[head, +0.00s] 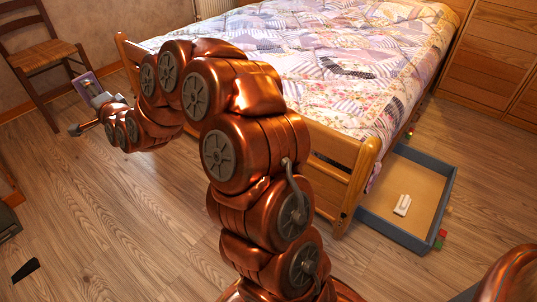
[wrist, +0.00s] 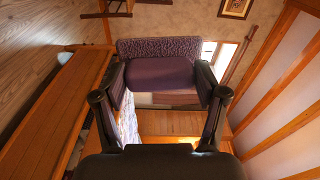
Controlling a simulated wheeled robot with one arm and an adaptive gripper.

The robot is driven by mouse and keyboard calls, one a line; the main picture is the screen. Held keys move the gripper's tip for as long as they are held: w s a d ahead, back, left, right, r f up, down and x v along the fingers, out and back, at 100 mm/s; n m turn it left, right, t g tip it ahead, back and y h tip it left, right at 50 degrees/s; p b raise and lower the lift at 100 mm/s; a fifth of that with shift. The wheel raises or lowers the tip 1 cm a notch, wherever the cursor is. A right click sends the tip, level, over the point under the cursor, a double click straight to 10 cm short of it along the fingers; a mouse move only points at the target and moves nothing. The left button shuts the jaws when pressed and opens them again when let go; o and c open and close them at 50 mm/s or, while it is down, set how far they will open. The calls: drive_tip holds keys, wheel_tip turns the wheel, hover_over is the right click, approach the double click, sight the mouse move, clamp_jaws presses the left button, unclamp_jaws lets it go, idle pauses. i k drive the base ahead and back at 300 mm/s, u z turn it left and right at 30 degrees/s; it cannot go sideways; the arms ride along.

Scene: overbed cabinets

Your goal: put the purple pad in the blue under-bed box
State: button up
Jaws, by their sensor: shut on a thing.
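My gripper (head: 92,100) is at the far left in the head view, raised and pointing away from the bed. It is shut on the purple pad (head: 87,83), which sticks up tilted beyond the fingers. In the wrist view, the purple pad (wrist: 158,72) spans the space between the two dark fingers of my gripper (wrist: 166,90). The blue under-bed box (head: 393,234) stands on the floor at the right, pulled out beside the bed. It is open-topped with a tan bottom, and a small white object (head: 402,204) lies in it. The pad is far from the box.
The bed (head: 350,170) with a patchwork quilt (head: 330,65) and a wooden frame lies between my gripper and the box. A wooden chair (head: 45,57) stands at the upper left. Wooden drawers (head: 490,62) stand at the upper right. The floor at left front is mostly clear.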

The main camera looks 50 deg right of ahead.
sight(398, 190)
drive_tip(key=z, duration=1.3)
drive_tip(key=k, duration=0.85)
drive_tip(key=u, duration=0.5)
